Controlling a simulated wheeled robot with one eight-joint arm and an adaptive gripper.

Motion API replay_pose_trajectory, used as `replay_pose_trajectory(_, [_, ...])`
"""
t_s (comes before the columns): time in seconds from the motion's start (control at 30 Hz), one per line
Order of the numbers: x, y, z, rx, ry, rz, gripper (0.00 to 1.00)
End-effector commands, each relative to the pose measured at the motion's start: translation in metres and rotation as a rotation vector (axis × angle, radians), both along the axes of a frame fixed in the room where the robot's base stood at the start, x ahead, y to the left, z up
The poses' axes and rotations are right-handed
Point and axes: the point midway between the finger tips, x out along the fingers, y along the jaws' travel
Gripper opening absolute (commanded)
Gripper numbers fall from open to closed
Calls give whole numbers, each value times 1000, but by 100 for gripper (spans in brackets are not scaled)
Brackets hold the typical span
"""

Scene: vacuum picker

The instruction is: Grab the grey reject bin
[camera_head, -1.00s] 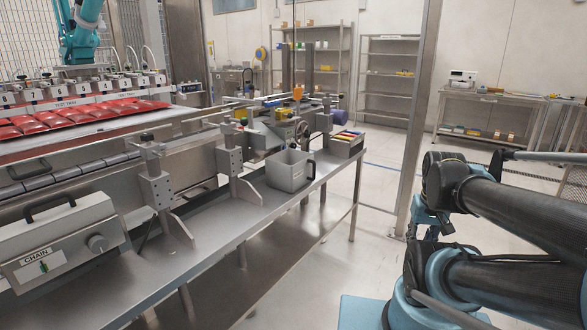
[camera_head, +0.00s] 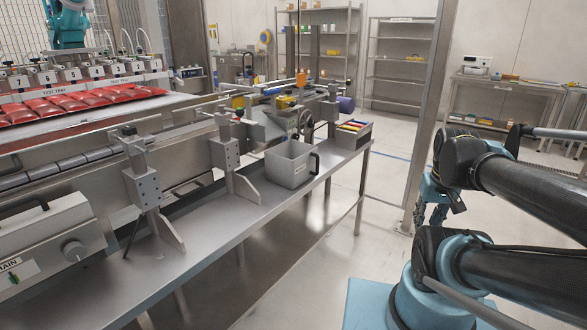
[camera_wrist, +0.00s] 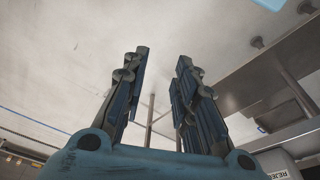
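The grey reject bin (camera_head: 288,166) stands upright on the steel side shelf of the machine in the head view, with a dark handle (camera_head: 314,163) on its right side. In the wrist view a grey-white piece with lettering starting "REJE" (camera_wrist: 279,174) shows at the lower right corner, mostly cut off. My gripper (camera_wrist: 161,75) is open and empty in the wrist view, its two fingers wide apart. In the head view my gripper (camera_head: 431,214) hangs to the right of the bin, well apart from it, beyond the shelf's edge and partly hidden by my arm.
The steel shelf (camera_head: 215,222) runs along the machine, with brackets left of the bin. A box of coloured items (camera_head: 353,136) stands just behind and right of it. A metal post (camera_head: 428,120) rises near my arm. The floor (camera_head: 320,262) between shelf and arm is clear.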

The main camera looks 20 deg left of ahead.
Motion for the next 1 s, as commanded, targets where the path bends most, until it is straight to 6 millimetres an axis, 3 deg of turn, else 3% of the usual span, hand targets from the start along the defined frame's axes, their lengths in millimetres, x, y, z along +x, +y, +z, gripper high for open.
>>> replay_pose_trajectory(0.27, [67, 54, 60, 19, -34, 247, 27])
replay_pose_trajectory(0.47, [114, 114, 96, 35, -60, 433, 27])
replay_pose_trajectory(0.73, [165, 218, 132, 62, -96, 682, 27])
replay_pose_trajectory(1.0, [191, 341, 150, 92, -132, 922, 27])
